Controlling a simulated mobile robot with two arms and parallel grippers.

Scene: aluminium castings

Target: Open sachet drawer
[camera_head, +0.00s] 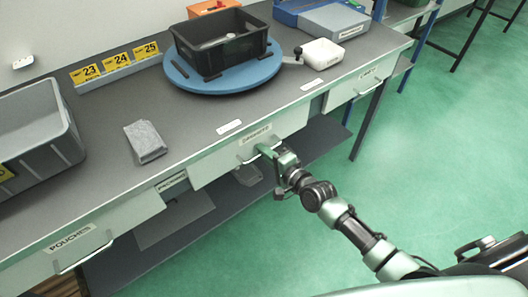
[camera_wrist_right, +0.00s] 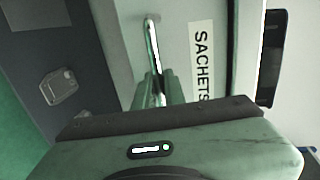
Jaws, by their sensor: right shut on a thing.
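The sachet drawer (camera_head: 222,164) is a pale front under the bench's edge, labelled "SACHETS" (camera_wrist_right: 201,62) in the right wrist view. I see no clear gap between its front and the bench top. Its metal bar handle (camera_wrist_right: 151,45) runs along the front, below the label. My right gripper (camera_head: 268,153) is at the drawer front, shut on the handle. In the right wrist view its green fingers (camera_wrist_right: 160,90) close around one part of the bar. My left gripper is not in view.
A pouches drawer (camera_head: 105,238) is at the left and another drawer (camera_head: 345,92) at the right. On the bench are a grey bin (camera_head: 60,115), a grey cloth-like block (camera_head: 145,141), and a black crate (camera_head: 250,58) on a blue turntable (camera_head: 190,84).

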